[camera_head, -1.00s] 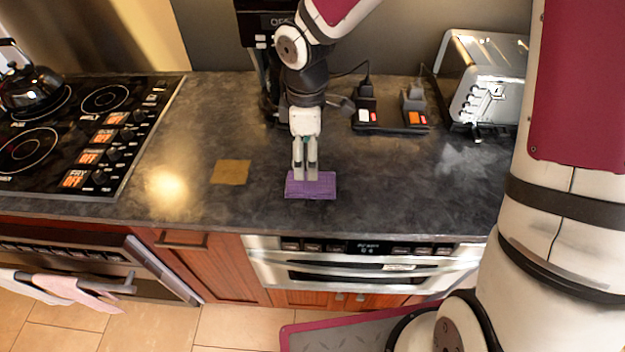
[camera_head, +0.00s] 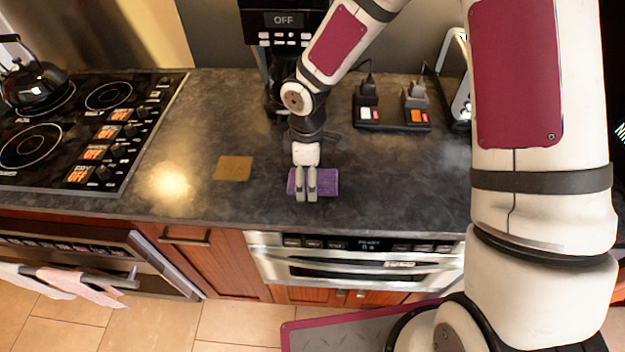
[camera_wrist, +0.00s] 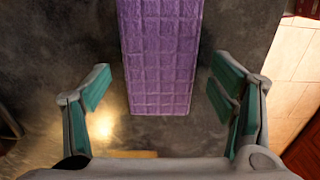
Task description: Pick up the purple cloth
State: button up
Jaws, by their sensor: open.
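The purple cloth (camera_head: 326,183) lies flat on the dark countertop, near its front edge above the built-in oven. It is a small rectangle with a grid of stitched squares, clear in the wrist view (camera_wrist: 160,60). My gripper (camera_head: 305,196) points down over the left part of the cloth and hides some of it. In the wrist view my gripper (camera_wrist: 168,95) is open and empty, with one green-padded finger on each side of the cloth's near end. I cannot tell how high the fingertips are above the counter.
A tan cloth (camera_head: 233,168) lies to the left, beside the stove (camera_head: 70,130) with a kettle (camera_head: 35,85). A coffee machine (camera_head: 275,30) and a power strip (camera_head: 390,118) stand behind. The counter right of the purple cloth is clear.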

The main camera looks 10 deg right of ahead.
jog(key=shift+c, duration=0.6)
jog(key=c, duration=1)
jog(key=shift+c, duration=0.2)
jog(key=shift+r, duration=0.1)
jog(key=shift+w+r, duration=0.1)
jog(key=shift+r, duration=0.4)
notch_tip(320, 180, up, 2)
jog(key=shift+r, duration=0.1)
jog(key=s+d+r, duration=0.1)
jog(key=s+d, duration=0.1)
jog(key=s, duration=1.4)
jog(key=shift+d+r+p, duration=0.35)
jog(key=shift+d, duration=0.05)
